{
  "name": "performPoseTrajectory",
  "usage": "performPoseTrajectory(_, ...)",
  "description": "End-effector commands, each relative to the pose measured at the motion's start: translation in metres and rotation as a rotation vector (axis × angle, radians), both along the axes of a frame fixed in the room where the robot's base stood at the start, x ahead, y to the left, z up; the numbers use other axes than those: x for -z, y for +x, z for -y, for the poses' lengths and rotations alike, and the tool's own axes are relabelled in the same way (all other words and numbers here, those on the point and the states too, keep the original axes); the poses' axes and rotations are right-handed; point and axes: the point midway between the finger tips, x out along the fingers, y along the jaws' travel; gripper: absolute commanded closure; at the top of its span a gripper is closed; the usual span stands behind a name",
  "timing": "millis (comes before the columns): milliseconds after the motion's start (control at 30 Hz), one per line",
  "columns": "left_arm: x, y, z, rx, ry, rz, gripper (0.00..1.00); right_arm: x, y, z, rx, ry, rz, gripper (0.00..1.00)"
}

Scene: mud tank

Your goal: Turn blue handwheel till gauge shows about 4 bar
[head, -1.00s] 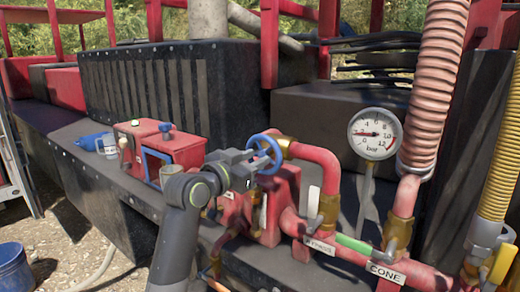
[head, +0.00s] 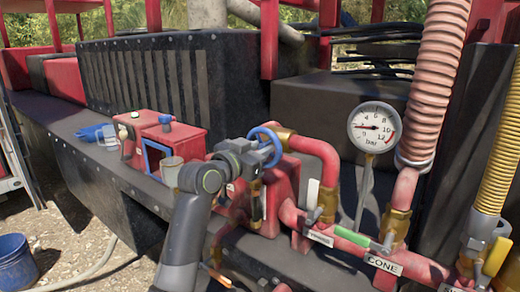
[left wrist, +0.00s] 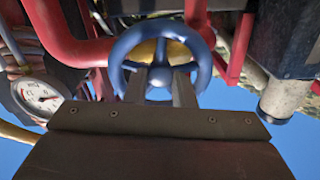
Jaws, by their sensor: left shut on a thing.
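The blue handwheel (head: 268,142) sits on a brass valve fitting on the red pipe. My left gripper (head: 270,153) is shut on the wheel's near rim, partly hiding it. In the left wrist view, the blue handwheel (left wrist: 118,56) faces me, and the two fingers of my left gripper (left wrist: 160,82) reach its near rim. The round white pressure gauge (head: 374,127) is to the right; its needle points left, in the low part of the scale, exact value unclear. The gauge (left wrist: 40,97) also shows at the left of the wrist view. My right gripper is not in view.
Red pipes (head: 315,150) and a green-handled lever (head: 360,226) lie right of the wheel. A ribbed red hose (head: 434,85) rises at the right.

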Motion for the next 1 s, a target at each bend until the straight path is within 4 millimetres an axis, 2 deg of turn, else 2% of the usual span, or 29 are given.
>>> performPoseTrajectory(267, 0.004, 0.0, 0.0, -0.001, 0.056, 0.041, 1.0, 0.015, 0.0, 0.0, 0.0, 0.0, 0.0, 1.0)
performPoseTrajectory(1000, 0.007, -0.001, 0.001, -0.001, 0.573, 0.417, 1.0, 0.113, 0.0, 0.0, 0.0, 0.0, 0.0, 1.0)
